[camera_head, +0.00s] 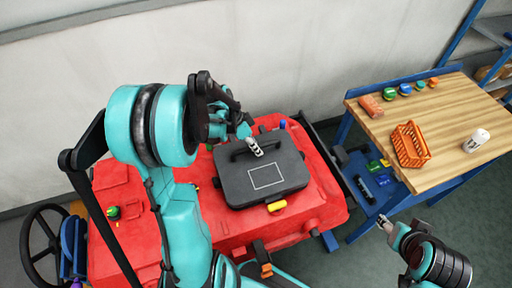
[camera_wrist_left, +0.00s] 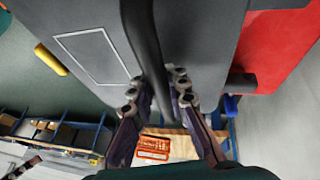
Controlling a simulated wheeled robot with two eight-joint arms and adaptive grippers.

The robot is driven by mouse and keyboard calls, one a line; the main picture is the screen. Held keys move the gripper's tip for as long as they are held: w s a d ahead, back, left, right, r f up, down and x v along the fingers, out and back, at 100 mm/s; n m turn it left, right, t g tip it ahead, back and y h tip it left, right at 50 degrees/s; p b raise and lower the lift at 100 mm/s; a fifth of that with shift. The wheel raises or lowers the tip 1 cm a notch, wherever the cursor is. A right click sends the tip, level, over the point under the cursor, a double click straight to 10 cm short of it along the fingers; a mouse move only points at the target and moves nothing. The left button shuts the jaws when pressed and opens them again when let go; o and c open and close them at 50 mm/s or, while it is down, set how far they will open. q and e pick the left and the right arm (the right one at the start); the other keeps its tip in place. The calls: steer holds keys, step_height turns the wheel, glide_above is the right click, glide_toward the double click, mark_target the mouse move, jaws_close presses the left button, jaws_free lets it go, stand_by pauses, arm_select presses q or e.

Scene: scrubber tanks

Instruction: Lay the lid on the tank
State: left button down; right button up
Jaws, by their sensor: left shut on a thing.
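The dark grey lid (camera_head: 235,187), with a pale rectangle outline and a bar handle, is over the red scrubber body (camera_head: 320,205). The tank opening is hidden under it, and I cannot tell whether the lid touches the rim all round. My left gripper (camera_head: 254,147) is shut on the lid's handle. The left wrist view shows the fingers (camera_wrist_left: 156,92) on either side of the black handle (camera_wrist_left: 140,35), with the lid (camera_wrist_left: 195,40) behind it. My right gripper (camera_head: 386,226) is at the lower right, away from the lid; its jaw opening is too small to judge.
A yellow tab (camera_head: 277,206) shows at the lid's front edge. A wooden-topped table (camera_head: 450,130) on the right bears an orange basket (camera_head: 410,145), a white cup (camera_head: 476,140) and several small items. A steering wheel (camera_head: 45,245) is at left. A pale wall (camera_head: 280,60) stands behind.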

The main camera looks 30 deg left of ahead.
arm_select(q)
steer(key=shift+f, duration=0.35)
steer(key=shift+f+b, duration=0.1)
steer(key=shift+b, duration=0.2)
steer(key=shift+f+b, duration=0.3)
steer(key=shift+f, duration=0.2)
steer(key=shift+r, duration=0.15)
stand_by(0.8)
steer(key=c, duration=0.9)
jaws_free()
steer(key=shift+p+v, duration=1.35)
steer(key=shift+v, duration=0.9)
